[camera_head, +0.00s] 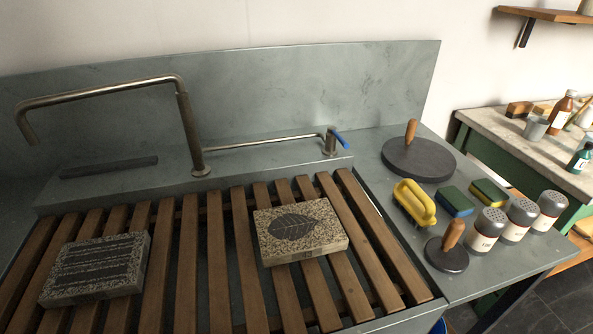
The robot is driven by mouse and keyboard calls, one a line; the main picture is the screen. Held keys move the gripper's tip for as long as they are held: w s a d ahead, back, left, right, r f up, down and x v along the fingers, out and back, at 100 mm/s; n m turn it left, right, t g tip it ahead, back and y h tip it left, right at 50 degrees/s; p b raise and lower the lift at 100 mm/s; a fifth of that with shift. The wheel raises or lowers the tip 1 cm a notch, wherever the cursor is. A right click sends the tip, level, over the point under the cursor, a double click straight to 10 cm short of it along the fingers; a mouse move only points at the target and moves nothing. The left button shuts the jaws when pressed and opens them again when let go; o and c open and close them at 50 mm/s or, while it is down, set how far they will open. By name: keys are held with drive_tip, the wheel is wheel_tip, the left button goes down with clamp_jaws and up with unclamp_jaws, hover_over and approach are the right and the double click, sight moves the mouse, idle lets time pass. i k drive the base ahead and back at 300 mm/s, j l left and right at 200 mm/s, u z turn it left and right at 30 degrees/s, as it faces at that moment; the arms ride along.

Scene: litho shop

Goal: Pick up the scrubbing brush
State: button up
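The scrubbing brush (414,203) appears to be the yellow block with a looped handle on top. It lies on the grey side counter, right of the slatted sink, with its handle facing up. Nothing covers it from this view; its bristles underneath are hard to make out. My gripper is not in view.
Around the brush are a large dark disc (418,162) with a wooden knob, a smaller one (447,258), a blue sponge (456,202), a yellow-green sponge (489,193) and three shakers (519,220). Two stones (300,230) lie on wooden slats (180,270). A tap (190,130) rises behind.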

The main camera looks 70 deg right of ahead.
sight(414, 201)
drive_tip(key=k+l+z, duration=0.6)
drive_tip(key=k+l, duration=0.2)
drive_tip(key=k+l+z, duration=0.3)
drive_tip(key=l, duration=0.3)
